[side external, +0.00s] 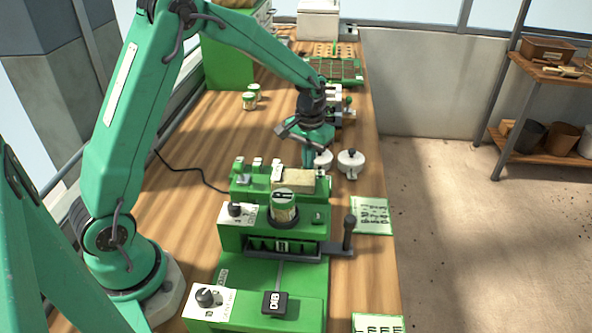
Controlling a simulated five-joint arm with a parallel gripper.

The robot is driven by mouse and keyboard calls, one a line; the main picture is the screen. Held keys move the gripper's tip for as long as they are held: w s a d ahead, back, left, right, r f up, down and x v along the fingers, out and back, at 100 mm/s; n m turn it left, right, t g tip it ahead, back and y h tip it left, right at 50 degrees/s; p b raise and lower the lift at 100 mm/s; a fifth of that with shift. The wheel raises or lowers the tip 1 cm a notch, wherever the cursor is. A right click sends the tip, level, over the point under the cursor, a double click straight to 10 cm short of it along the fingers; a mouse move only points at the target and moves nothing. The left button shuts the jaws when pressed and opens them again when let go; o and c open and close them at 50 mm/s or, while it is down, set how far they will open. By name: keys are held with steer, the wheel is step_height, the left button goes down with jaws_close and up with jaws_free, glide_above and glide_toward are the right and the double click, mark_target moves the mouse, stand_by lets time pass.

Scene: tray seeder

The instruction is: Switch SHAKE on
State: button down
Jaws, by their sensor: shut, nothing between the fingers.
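The green tray seeder (270,232) stands on the bench in front of my arm. No label reading SHAKE can be made out, so I cannot tell which control it is. Candidates are a black knob on an upper white panel (235,210), a black knob on a lower white panel (205,297), and small light tabs (258,163) along the rear block. My gripper (308,160) points down near the seeder's rear right, beside a pale block (292,178). Its fingers look shut and empty. Its tips are partly hidden behind the rear block, so contact cannot be told.
A labelled jar (284,208) stands upright on the seeder. A black lever (348,233) rises at its right. White lidded pots (351,162) stand close by my gripper. Green cards (371,215) lie at the bench's right edge. Bare wood lies left of the seeder, crossed by a black cable (190,169).

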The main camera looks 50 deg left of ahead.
steer(key=shift+r, duration=1.75)
steer(key=shift+r, duration=0.1)
steer(key=s+d+r+m+t, duration=0.1)
steer(key=s+d+r+t, duration=0.15)
steer(key=s+r, duration=0.9)
steer(key=s+d+r+m+t, duration=0.1)
steer(key=s+r+m+t, duration=0.1)
steer(key=s, duration=1)
steer(key=shift+s+r+t, duration=0.15)
steer(key=shift+s+t, duration=0.25)
steer(key=shift+t, duration=0.15)
